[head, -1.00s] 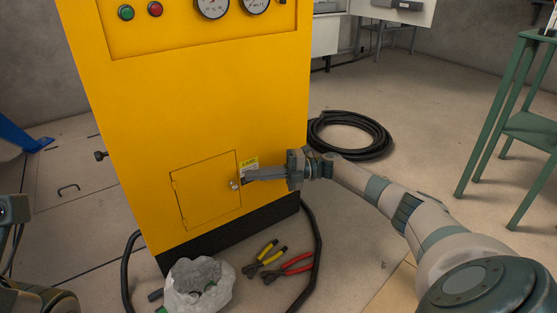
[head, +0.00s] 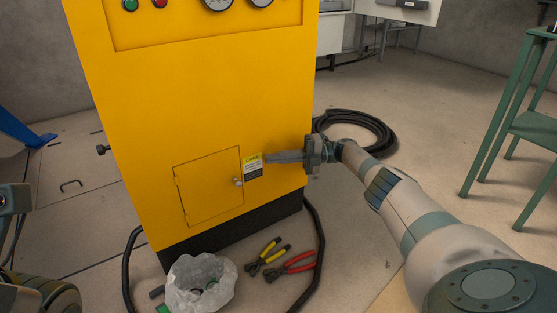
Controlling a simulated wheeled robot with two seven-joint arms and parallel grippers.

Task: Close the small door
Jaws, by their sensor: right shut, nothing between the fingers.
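The small door (head: 208,188) is a square yellow panel low on the front of the yellow cabinet (head: 200,95). It looks flush with the front, with thin dark seams around it and its hinges on the left edge. Its small silver knob (head: 238,182) is near the right edge.
A plastic bag (head: 200,284) and pliers with yellow (head: 267,257) and red handles (head: 290,266) lie on the floor in front. A coiled black hose (head: 362,130) lies behind my right arm. A green stand (head: 515,120) is at the right.

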